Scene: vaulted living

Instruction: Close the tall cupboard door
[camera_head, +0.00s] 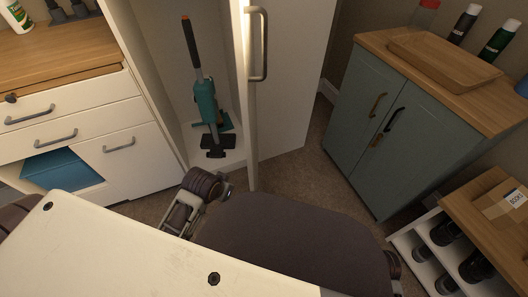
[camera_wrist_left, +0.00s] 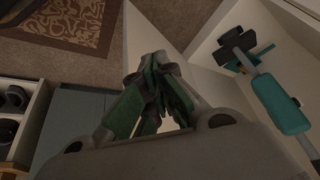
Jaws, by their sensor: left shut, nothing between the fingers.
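The tall cupboard's white door (camera_head: 290,90) stands open in the head view. Its near upright edge faces me, and a grey bar handle (camera_head: 262,45) sits close to that edge. The open cupboard (camera_head: 175,70) is to the left of the door. In the wrist view the door is the pale panel (camera_wrist_left: 165,35) beyond my left gripper (camera_wrist_left: 155,75). The green-padded fingers are together and empty. They appear close to the door, but I cannot tell whether they touch it. My right gripper is not in view.
A teal upright vacuum (camera_head: 206,100) stands inside the cupboard. White drawers (camera_head: 75,130) are at left. A blue-grey cabinet (camera_head: 400,130) stands at right, with a shoe rack (camera_head: 410,240) nearer me. Carpet (camera_head: 290,175) is clear between the door and that cabinet.

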